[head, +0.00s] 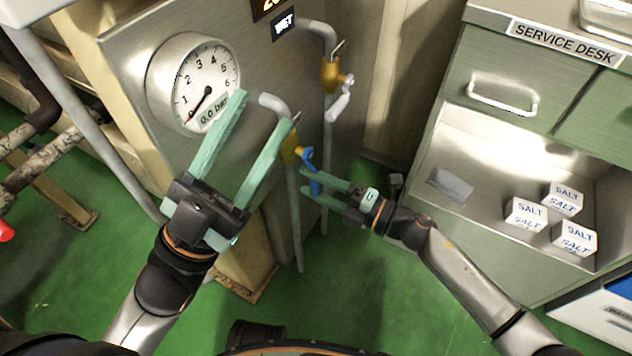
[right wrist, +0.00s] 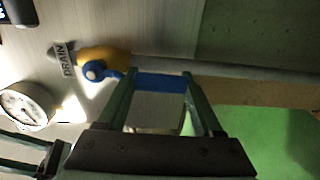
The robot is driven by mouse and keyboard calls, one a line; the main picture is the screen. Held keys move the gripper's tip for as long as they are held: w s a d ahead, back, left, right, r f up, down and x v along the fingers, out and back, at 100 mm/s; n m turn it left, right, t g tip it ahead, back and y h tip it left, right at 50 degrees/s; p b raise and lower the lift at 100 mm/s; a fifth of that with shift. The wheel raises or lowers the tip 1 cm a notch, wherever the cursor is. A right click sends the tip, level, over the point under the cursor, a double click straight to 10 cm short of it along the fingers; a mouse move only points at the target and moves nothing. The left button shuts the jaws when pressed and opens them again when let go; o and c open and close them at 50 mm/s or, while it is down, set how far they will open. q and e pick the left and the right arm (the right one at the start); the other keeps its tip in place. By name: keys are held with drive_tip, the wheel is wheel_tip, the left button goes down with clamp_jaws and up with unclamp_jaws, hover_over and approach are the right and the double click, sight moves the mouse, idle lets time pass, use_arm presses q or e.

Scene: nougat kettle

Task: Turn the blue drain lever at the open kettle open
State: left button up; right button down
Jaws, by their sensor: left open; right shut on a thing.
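The blue drain lever (head: 312,180) hangs from a brass valve (head: 291,148) on a grey pipe at the kettle's panel. In the head view it points down and a little right. My right gripper (head: 304,181) is shut on the lever. In the right wrist view the blue handle (right wrist: 161,83) lies between the two fingertips, beside a brass body and a tag reading DRAIN (right wrist: 67,61). My left gripper (head: 264,118) is open and empty in front of the panel, below the gauge. Its fingers partly cover the pipe beside the valve.
A round gauge (head: 194,84) reads 0.0 bar. A second brass valve (head: 331,75) with a white lever sits higher on another pipe. The service desk (head: 478,75) stands at right, with salt boxes (head: 525,212) and a grey packet (head: 450,185) in its open bay. Green floor lies below.

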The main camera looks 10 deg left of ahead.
drive_tip(key=shift+w, duration=0.15)
idle(0.3)
drive_tip(key=shift+c, duration=0.2)
unclamp_jaws()
drive_tip(key=shift+d, duration=0.1)
drive_tip(key=p+v, duration=0.2)
drive_tip(key=v, duration=1)
drive_tip(key=shift+d+p, duration=0.2)
drive_tip(key=shift+p, duration=0.2)
drive_tip(key=shift+d, duration=0.1)
